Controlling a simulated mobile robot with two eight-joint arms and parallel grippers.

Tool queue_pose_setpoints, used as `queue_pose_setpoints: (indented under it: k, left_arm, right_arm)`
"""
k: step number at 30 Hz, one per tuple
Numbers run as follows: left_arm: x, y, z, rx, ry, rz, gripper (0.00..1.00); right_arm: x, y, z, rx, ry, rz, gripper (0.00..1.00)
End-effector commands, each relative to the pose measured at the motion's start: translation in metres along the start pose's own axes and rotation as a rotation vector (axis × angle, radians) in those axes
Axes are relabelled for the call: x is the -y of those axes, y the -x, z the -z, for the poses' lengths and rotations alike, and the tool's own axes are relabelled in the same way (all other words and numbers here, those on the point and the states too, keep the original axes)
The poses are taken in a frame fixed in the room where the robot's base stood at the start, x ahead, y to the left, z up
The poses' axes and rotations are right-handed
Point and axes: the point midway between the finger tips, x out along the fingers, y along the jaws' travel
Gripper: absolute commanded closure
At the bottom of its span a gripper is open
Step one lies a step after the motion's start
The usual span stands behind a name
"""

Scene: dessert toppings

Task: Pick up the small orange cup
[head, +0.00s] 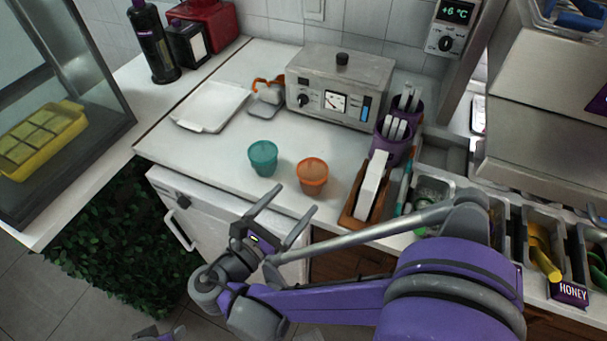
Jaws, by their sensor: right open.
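The small orange cup (312,176) stands upright on the white counter, near its front edge. A teal cup (263,158) stands to its left, apart from it. My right gripper (296,198) is open and empty in front of the counter edge. Its fingers point up toward the two cups, and the tip of its right finger is just below the orange cup in the picture. At the bottom edge a small grey part, which looks like my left gripper (162,334), is mostly cut off.
A wooden holder with white packets (371,188) stands just right of the orange cup. Behind are a steel appliance (342,86), purple containers (393,150) and a white tray (211,107). Topping bins (540,232) line the right. The counter left of the teal cup is clear.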

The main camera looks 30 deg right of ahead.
Motion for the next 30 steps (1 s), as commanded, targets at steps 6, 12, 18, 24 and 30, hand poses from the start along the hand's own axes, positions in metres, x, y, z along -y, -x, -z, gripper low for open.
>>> queue_pose_setpoints:
  k: [6,12,18,24,30]
  left_arm:
    - [0.0,-0.003,-0.001,0.001,0.0,0.0,0.5]
    - [0.0,-0.003,-0.001,0.001,0.0,0.0,0.5]
    - [0.0,-0.003,-0.001,0.001,0.0,0.0,0.5]
    - [0.0,-0.004,-0.002,0.001,0.0,0.0,0.5]
    - [0.0,-0.004,-0.002,0.002,0.0,0.0,0.5]
  right_arm:
    - [-0.003,-0.012,-0.004,0.053,0.036,0.0,0.0]
    - [-0.004,-0.042,-0.006,0.051,0.035,-0.001,0.0]
    - [-0.005,-0.057,-0.006,0.049,0.034,-0.002,0.0]
    - [-0.006,-0.087,-0.006,0.049,0.034,-0.001,0.0]
    - [-0.007,-0.101,-0.007,0.048,0.033,-0.004,0.0]
